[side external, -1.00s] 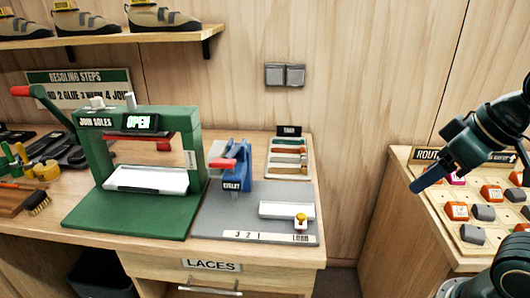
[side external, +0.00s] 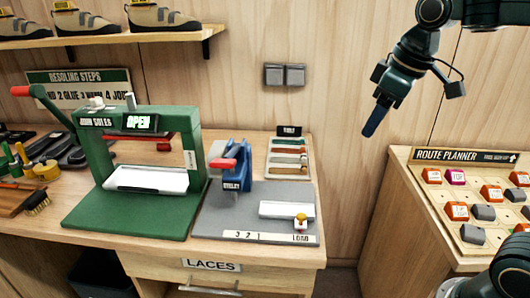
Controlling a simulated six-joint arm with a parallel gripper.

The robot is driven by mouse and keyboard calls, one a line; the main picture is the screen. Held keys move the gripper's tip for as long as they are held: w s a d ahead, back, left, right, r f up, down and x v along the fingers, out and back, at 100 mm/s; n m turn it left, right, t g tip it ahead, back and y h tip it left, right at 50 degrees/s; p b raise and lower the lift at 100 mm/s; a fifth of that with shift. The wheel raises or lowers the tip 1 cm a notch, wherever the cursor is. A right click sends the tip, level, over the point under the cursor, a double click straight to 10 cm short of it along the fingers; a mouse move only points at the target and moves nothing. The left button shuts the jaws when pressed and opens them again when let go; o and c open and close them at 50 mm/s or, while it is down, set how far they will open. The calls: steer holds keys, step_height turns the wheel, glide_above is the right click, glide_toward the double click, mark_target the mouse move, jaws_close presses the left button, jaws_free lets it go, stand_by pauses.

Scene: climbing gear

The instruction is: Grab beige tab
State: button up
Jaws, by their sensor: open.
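A small white tray (side external: 271,174) stands at the back right of the workbench, under a dark label. It holds several thin strips in green, pale and brownish tones. A pale strip (side external: 289,151) among them may be the beige tab; it is too small to be sure. My gripper (side external: 371,126) hangs in the air to the right of the tray and higher in the picture, with its blue fingertip angled down-left. It is open and empty, apart from the tray. Its fingers line up, so the gap does not show.
A blue eyelet press (side external: 232,175) stands on a grey base left of the tray, with a white plate (side external: 287,209) in front. A green sole press (side external: 150,150) is farther left. A route planner board (side external: 455,210) lies on the right cabinet. A gap separates the cabinets.

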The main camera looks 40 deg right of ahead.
steer(key=w+d+n+g, duration=0.1)
steer(key=w+d+n, duration=0.1)
steer(key=w, duration=0.6)
steer(key=n+g, duration=0.3)
steer(key=n, duration=0.1)
glide_above(304, 166)
step_height(304, 166, down, 14)
steer(key=shift+r, duration=0.15)
steer(key=shift+d, duration=0.1)
steer(key=shift+f, duration=4.3)
steer(key=shift+f, duration=0.1)
steer(key=shift+f, duration=2.5)
